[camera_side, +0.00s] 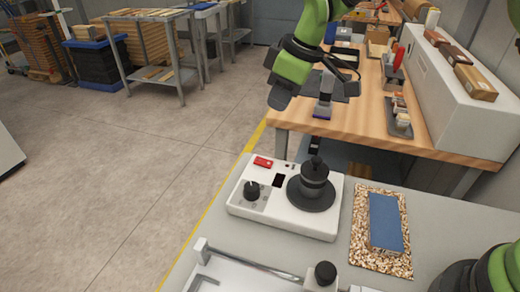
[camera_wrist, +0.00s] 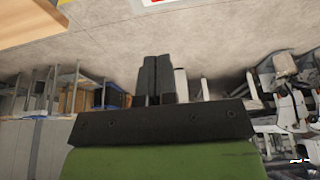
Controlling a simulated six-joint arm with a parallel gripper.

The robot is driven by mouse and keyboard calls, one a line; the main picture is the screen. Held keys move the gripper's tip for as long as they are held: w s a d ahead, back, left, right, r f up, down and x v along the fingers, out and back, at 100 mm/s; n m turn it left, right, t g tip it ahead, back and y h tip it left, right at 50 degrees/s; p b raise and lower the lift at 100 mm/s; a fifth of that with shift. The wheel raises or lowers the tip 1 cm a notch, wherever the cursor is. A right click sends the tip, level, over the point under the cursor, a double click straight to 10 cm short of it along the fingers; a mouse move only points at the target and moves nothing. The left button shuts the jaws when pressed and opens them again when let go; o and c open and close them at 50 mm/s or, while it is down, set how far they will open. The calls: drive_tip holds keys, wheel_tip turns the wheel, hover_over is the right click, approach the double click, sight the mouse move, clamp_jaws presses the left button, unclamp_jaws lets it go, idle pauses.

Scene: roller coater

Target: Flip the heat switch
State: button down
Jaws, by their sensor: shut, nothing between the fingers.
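A white coater control box (camera_side: 235,204) stands on the grey table. A red rocker switch (camera_side: 263,162) sits at its upper left; I take it as the heat switch, but no label is readable. A black knob (camera_side: 252,190) and a dark round stacked part (camera_side: 314,187) are also on the box. My gripper (camera_side: 322,110) hangs above and behind the box, right of the switch and apart from it. In the wrist view my gripper (camera_wrist: 153,62) has its dark fingers together, with nothing between them. The switch is not seen in the wrist view.
A blue block (camera_side: 385,222) lies on a speckled board (camera_side: 362,255) right of the box. A metal rail (camera_side: 250,263) and a frame lie in front. A wooden workbench (camera_side: 345,125) with clutter stands behind.

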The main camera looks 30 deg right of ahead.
drive_tip(key=shift+f, duration=0.1)
approach(262, 162)
drive_tip(key=f, duration=0.1)
drive_tip(key=w+a+f, duration=0.1)
drive_tip(key=f, duration=0.1)
drive_tip(key=w+a+f, duration=0.1)
drive_tip(key=f, duration=0.1)
drive_tip(key=shift+w+a, duration=0.2)
drive_tip(key=shift+f, duration=0.7)
drive_tip(key=shift+w, duration=0.1)
drive_tip(key=shift+a+f, duration=0.15)
drive_tip(key=shift+f, duration=0.25)
drive_tip(key=shift+s+d+r, duration=0.1)
drive_tip(key=shift+s+d, duration=0.45)
drive_tip(key=shift+d, duration=0.05)
drive_tip(key=shift+r, duration=0.15)
